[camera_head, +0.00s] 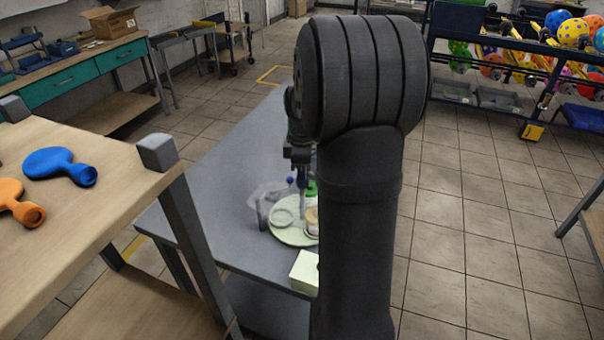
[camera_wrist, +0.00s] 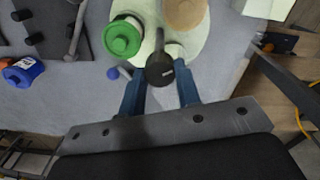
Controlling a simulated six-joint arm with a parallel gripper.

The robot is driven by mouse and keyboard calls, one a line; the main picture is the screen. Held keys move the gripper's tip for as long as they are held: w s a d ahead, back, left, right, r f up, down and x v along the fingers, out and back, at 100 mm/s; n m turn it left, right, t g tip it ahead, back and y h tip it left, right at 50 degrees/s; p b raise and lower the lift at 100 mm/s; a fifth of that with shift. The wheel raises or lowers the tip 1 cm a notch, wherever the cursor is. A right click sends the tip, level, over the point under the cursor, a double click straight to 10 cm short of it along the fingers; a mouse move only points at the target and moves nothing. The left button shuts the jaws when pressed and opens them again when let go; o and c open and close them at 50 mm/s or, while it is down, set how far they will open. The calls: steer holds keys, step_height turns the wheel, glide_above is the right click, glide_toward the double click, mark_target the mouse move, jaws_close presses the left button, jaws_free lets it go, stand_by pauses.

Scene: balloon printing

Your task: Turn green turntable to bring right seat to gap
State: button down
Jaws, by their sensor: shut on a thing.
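The pale green turntable (camera_head: 285,236) lies on the grey table, partly hidden by my arm in the head view. It also shows in the wrist view (camera_wrist: 150,12). A green-capped jar (camera_wrist: 122,37) and a round tan-topped thing (camera_wrist: 185,12) stand on it. A pale ring-shaped seat (camera_head: 284,218) shows at its left in the head view. My gripper (camera_wrist: 160,78) is shut on a dark-topped knob (camera_wrist: 160,70) at the turntable's near edge, with a finger on each side. Which seat is the right one, and the gap, I cannot tell.
A clear holder (camera_head: 262,204) stands left of the turntable. A pale green block (camera_head: 305,272) lies near the table's front edge. The grey table (camera_head: 215,200) is bare at left.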

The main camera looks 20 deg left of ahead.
steer(key=shift+r, duration=0.1)
steer(key=c, duration=1.1)
jaws_free()
steer(key=shift+o, duration=0.2)
step_height(320, 180, up, 17)
steer(key=shift+r, duration=0.15)
step_height(320, 180, down, 18)
steer(key=shift+r, duration=0.25)
